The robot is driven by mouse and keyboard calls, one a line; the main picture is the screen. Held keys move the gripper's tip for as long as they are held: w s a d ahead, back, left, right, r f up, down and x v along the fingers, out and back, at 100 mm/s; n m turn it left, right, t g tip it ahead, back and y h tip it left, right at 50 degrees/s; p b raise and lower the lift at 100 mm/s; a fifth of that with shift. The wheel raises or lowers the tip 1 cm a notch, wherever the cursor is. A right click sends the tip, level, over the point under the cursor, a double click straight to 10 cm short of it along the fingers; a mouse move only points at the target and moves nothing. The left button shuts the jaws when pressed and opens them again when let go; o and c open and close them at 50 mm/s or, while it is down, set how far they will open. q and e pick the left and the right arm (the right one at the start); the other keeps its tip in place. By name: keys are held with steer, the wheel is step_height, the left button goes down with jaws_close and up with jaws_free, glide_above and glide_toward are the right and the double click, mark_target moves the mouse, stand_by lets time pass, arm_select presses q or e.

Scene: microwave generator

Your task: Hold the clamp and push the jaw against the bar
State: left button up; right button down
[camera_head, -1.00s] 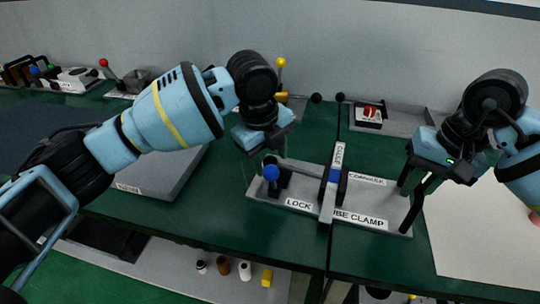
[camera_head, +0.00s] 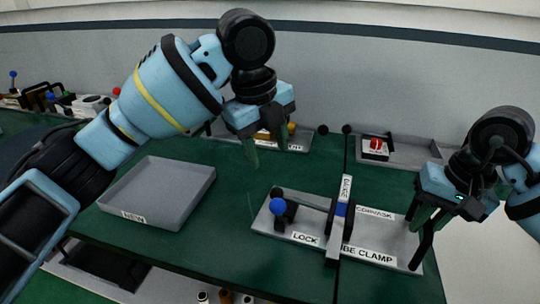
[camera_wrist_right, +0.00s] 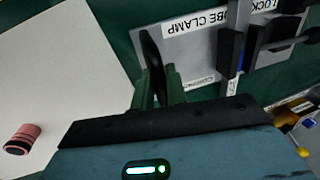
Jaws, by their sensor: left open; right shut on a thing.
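The grey tube clamp (camera_head: 390,228) lies on the green bench, with a "TUBE CLAMP" label along its front edge. A blue-knobbed lever (camera_head: 278,206) stands at its left end, by the "LOCK" label. A crossbar with a blue band (camera_head: 341,209) and dark plates crosses its middle. My right gripper (camera_head: 424,222) is at the clamp's right end, shut on a dark upright handle (camera_wrist_right: 152,62), which its fingers partly hide. My left gripper (camera_head: 266,150) is open and empty, above the bench behind the blue knob and apart from it.
A shallow grey tray (camera_head: 160,192) marked "NEW" lies left of the clamp. A tray with a red-topped item (camera_head: 375,146) is at the back. Green bench between the grey tray and clamp is clear.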

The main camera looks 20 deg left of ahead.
steer(key=c, duration=1.3)
jaws_free()
steer(key=shift+a+f, duration=0.1)
steer(key=shift+f, duration=0.05)
steer(key=shift+r, duration=0.2)
